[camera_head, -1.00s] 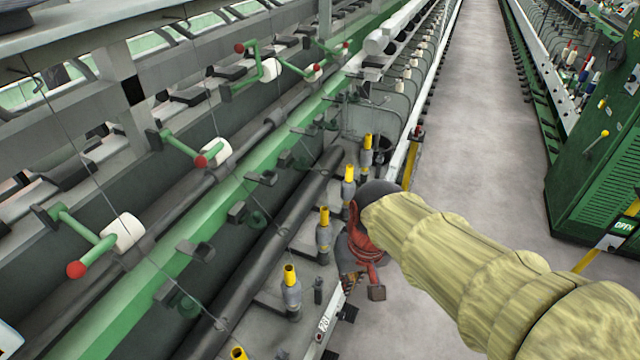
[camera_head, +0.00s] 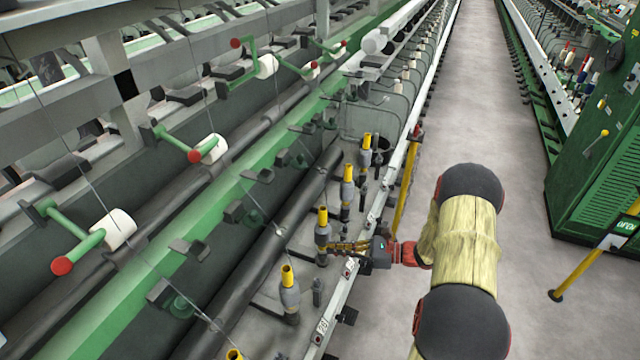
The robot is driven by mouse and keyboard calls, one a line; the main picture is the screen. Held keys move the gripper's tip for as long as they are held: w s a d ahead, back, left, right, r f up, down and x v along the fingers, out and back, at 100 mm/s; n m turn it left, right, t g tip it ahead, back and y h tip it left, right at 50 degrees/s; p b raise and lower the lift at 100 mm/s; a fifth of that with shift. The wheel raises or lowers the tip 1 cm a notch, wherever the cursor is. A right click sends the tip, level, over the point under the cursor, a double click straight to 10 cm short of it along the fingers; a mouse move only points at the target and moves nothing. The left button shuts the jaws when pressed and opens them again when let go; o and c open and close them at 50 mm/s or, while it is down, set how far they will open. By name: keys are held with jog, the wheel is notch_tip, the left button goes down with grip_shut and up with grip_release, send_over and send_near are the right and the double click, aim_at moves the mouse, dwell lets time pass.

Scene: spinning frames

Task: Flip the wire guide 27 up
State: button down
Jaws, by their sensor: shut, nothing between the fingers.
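Small dark wire guides sit in a row along the green rail, such as one at the lower left (camera_head: 190,248), one further up (camera_head: 236,212) and one beyond (camera_head: 262,177). I cannot tell which is number 27, nor clearly which are up or down. My gripper (camera_head: 332,246) is shut and empty, reaching left from the aisle side at low height. Its fingertips are beside a yellow-topped spindle (camera_head: 322,225); whether they touch it I cannot tell. A number plate (camera_head: 322,326) in front seems to read 28; the plate nearer my gripper (camera_head: 350,268) is too small to read.
More yellow-topped spindles (camera_head: 289,290) stand in a row along the machine edge. A yellow bar (camera_head: 407,185) stands behind my gripper.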

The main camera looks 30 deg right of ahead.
jog(key=w+d+r+m+t, duration=0.5)
jog(key=w+d+r+t, duration=0.2)
jog(key=d+r, duration=0.15)
jog(key=w+a+r+b, duration=0.2)
jog(key=w+a+r, duration=0.3)
jog(key=w+r, duration=0.1)
jog(key=shift+w+a+r+h, duration=0.25)
jog(key=shift+w+a+h, duration=0.15)
jog(key=shift+w, duration=0.5)
jog(key=shift+r+g, duration=0.15)
jog(key=shift+g, duration=0.15)
jog(key=shift+r+p, duration=0.3)
jog(key=shift+p, duration=0.35)
